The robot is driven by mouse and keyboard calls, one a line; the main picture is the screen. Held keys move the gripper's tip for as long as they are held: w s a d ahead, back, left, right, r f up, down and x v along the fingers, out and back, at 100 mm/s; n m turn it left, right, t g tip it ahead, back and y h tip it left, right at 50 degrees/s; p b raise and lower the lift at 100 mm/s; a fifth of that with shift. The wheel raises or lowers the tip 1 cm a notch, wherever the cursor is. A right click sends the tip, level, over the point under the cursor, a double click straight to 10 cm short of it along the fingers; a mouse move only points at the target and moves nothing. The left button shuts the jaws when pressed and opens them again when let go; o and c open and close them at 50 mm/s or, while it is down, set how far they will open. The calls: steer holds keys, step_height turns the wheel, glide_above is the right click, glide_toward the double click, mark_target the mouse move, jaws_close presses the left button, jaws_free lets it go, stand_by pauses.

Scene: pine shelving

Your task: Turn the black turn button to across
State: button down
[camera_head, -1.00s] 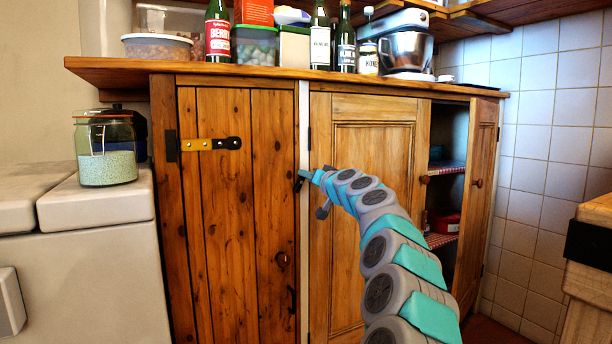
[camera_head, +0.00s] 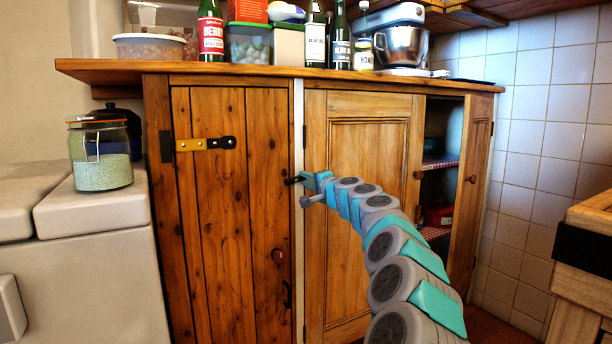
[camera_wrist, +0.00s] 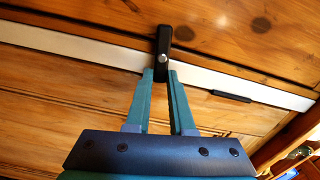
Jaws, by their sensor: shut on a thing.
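The black turn button (camera_head: 293,180) sits on the white post (camera_head: 299,120) between the plank door (camera_head: 235,240) and the panelled door (camera_head: 370,150). In the wrist view, the turn button (camera_wrist: 163,42) has a silver screw and lies across the post, one end over the edge of the plank door (camera_wrist: 230,30). My gripper (camera_head: 309,180) comes to it from the right. In the wrist view, my gripper (camera_wrist: 161,76) has its teal fingers shut on the button's near end. The fingers hide part of that end.
A black and yellow strap (camera_head: 205,144) crosses the plank door's upper left. A right-hand door (camera_head: 480,180) stands open beside dark shelves. Bottles and tubs line the worktop (camera_head: 280,72). A glass jar (camera_head: 101,160) stands at left.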

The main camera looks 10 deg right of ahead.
steer(key=shift+f+m+p, duration=0.25)
steer(key=shift+m+p, duration=0.05)
steer(key=shift+m, duration=0.7)
steer(key=c, duration=0.8)
jaws_free()
steer(key=shift+d, duration=0.1)
steer(key=shift+v, duration=1.15)
steer(key=shift+b+v, duration=0.55)
steer(key=shift+v, duration=2.15)
